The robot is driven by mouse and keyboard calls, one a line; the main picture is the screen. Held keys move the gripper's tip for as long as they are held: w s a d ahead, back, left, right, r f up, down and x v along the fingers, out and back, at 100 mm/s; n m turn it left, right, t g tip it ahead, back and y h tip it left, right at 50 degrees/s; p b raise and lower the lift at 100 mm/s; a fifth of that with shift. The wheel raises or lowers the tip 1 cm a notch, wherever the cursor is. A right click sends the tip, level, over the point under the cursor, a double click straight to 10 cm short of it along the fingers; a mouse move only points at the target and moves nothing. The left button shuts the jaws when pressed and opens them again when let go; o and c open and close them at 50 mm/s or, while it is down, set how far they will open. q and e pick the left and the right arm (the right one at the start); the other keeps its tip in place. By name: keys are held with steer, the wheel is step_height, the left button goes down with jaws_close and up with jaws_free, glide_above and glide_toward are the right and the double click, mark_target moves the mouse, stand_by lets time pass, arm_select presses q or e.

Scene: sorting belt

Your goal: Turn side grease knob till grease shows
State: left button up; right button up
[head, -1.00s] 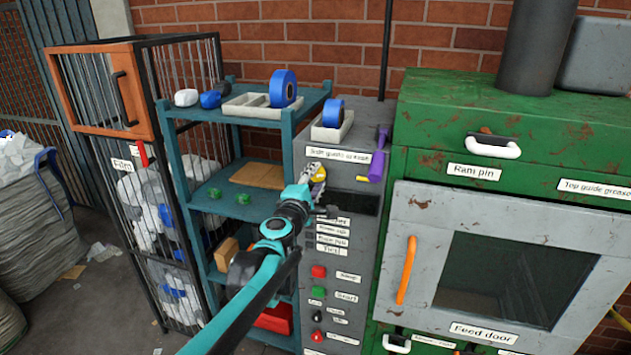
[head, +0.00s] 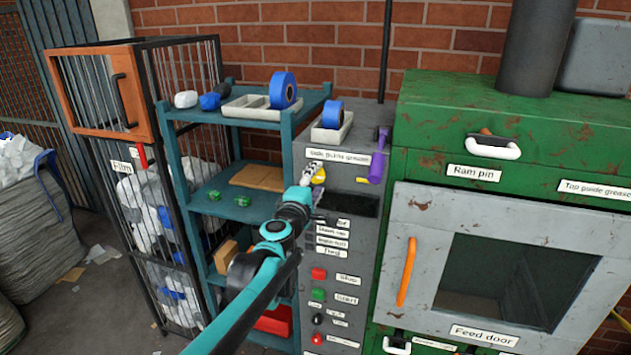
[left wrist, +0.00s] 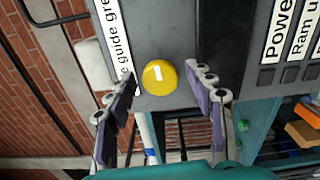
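The side grease knob is a round yellow knob (left wrist: 160,77) with a white mark, on the grey control panel (left wrist: 210,20). In the head view the yellow knob (head: 321,175) shows just beside my left gripper's tip, below the "Side guide grease" label (head: 339,157). My left gripper (head: 312,178) reaches the panel from the front. In the left wrist view its two fingers (left wrist: 162,100) are spread, one on each side of the knob, with gaps between; nothing is held. No grease is visible. My right gripper is not in view.
The green baler (head: 500,130) with its grey feed door (head: 420,235) stands right of the panel. A purple-handled tool (head: 378,160) hangs at the panel's right edge. A teal shelf (head: 240,205) and an orange-and-black cage (head: 105,90) stand left.

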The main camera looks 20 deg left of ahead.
arm_select(q)
steer(key=s, duration=1.2)
steer(key=shift+a, duration=0.15)
steer(key=s+d+f+m+g+h+b, duration=0.1)
steer(key=s+d+f+m+g+b, duration=0.15)
steer(key=f+m+b, duration=0.4)
steer(key=s+d+f+m+g+h+b, duration=0.1)
steer(key=s+d+f+h+b, duration=0.2)
steer(key=f, duration=0.6)
steer(key=s+d+f+m+g+b, duration=0.1)
steer(key=s+d+f+m+b, duration=0.35)
steer(key=f, duration=0.35)
steer(key=s+a+f+m+g+y+b, duration=0.1)
steer(key=s+f+b, duration=0.3)
steer(key=f, duration=0.5)
steer(key=s+a+f+m+g+y+b, duration=0.2)
steer(key=s+a+f+m+g+b, duration=0.1)
steer(key=f, duration=0.5)
steer(key=s+a+f+m+g+y+b, duration=0.1)
steer(key=s+a+f+m+g+b, duration=0.1)
steer(key=s+f+b, duration=0.3)
step_height(320, 180, down, 5)
steer(key=shift+s+a+r+m+y+b, duration=0.2)
steer(key=shift+s+a+m+y+b, duration=0.1)
steer(key=shift+s+a, duration=0.25)
